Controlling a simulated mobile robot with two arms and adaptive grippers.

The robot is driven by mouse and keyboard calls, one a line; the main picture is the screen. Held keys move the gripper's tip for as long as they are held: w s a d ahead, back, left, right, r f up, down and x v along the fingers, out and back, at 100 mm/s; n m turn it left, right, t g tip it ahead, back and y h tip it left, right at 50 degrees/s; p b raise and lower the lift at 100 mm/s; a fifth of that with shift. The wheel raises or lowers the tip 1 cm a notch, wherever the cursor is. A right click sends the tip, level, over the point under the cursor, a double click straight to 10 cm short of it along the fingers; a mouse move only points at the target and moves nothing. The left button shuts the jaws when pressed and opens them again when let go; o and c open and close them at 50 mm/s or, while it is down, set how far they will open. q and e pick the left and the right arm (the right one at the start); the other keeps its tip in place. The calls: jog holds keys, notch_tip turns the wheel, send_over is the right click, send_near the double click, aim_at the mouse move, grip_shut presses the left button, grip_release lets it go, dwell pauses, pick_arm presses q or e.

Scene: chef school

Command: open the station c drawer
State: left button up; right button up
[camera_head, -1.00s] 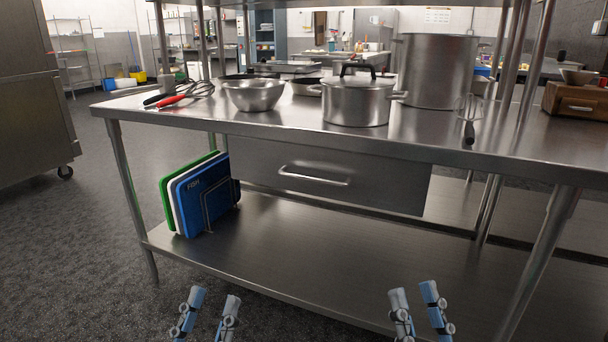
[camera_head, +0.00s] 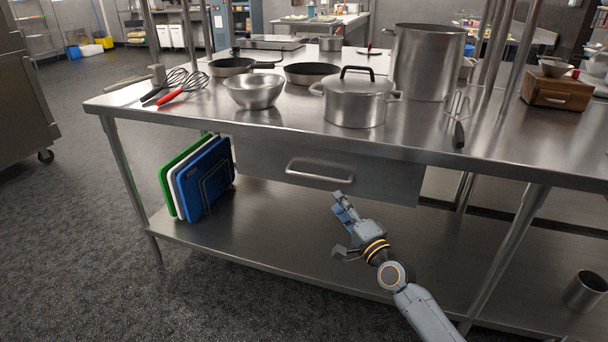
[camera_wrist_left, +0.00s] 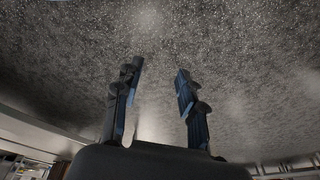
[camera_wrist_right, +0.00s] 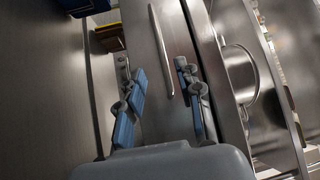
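The steel drawer (camera_head: 385,180) is shut under the tabletop, with a bar handle (camera_head: 320,172) across its front. In the head view my right gripper (camera_head: 340,226) is just below and right of the handle, apart from it. In the right wrist view the drawer handle (camera_wrist_right: 161,50) lies ahead, beyond and roughly between the fingertips of my right gripper (camera_wrist_right: 160,85). The fingers are apart and empty. My left gripper (camera_wrist_left: 157,80) shows only in its wrist view, with fingers apart and nothing between them but speckled floor behind.
The steel table (camera_head: 225,122) carries a bowl (camera_head: 254,92), a lidded pot (camera_head: 355,104), a tall stockpot (camera_head: 428,65), pans and whisks. Cutting boards (camera_head: 206,178) stand on the lower shelf (camera_head: 250,230), left of the drawer. A metal cup (camera_head: 586,290) is at lower right.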

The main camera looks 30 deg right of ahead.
aim_at(317, 178)
jog(key=w, duration=0.4)
jog(key=w+r, duration=0.1)
jog(key=w, duration=0.2)
jog(key=shift+d, duration=0.2)
pick_arm(q)
jog(key=shift+w+r+b, duration=0.2)
jog(key=shift+r+b, duration=0.15)
jog(key=shift+r, duration=0.7)
jog(key=shift+w+r+b, duration=0.15)
jog(key=shift+r+b, duration=0.15)
jog(key=shift+r, duration=0.75)
pick_arm(e)
jog(key=shift+w+d+r, duration=0.1)
jog(key=shift+w+r, duration=0.05)
jog(key=shift+w, duration=1.1)
jog(key=shift+w+d+r, duration=0.1)
jog(key=shift+w+r, duration=0.05)
jog(key=shift+w, duration=1.05)
grip_shut()
